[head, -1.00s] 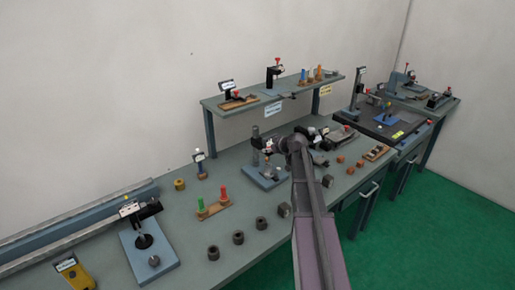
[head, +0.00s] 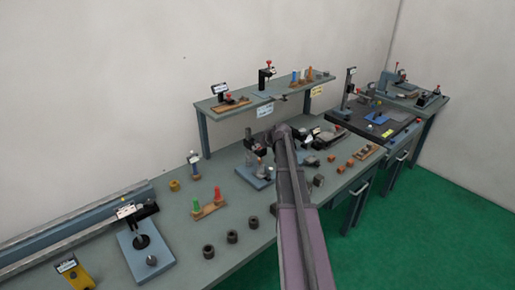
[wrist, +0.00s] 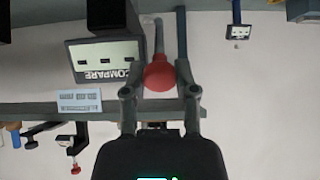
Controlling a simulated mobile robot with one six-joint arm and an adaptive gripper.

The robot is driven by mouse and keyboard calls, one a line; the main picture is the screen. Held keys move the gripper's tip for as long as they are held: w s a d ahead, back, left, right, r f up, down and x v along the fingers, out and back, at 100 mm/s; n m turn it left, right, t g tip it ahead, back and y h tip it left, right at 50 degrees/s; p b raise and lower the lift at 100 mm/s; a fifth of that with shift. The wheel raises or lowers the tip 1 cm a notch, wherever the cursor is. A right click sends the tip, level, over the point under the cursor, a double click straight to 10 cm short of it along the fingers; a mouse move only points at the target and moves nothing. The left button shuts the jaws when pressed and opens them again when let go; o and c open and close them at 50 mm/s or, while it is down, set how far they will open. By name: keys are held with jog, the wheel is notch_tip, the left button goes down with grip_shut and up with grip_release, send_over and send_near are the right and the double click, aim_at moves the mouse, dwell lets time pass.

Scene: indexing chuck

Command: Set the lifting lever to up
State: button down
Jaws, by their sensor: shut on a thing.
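In the wrist view, which is upside down, a round red knob (wrist: 159,77) sits between the two fingers of my gripper (wrist: 161,72). The fingers are shut on it. A thin grey rod (wrist: 159,37) runs from the knob towards the top of the picture, beside a dark box labelled COMPARE (wrist: 104,60). In the head view a stand on a blue base (head: 254,178) is just left of my arm. My gripper and the knob cannot be made out clearly there. The lever's exact set position cannot be read.
A raised shelf (head: 240,107) with small fixtures stands behind. Red and green pegs (head: 207,202), dark rings (head: 231,237) and a blue-based fixture (head: 150,258) are to the left. Orange blocks (head: 341,168) lie right of my arm.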

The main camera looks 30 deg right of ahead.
jog(key=shift+r, duration=0.1)
jog(key=shift+c, duration=2)
grip_release()
jog(key=shift+a, duration=0.1)
jog(key=shift+w, duration=0.1)
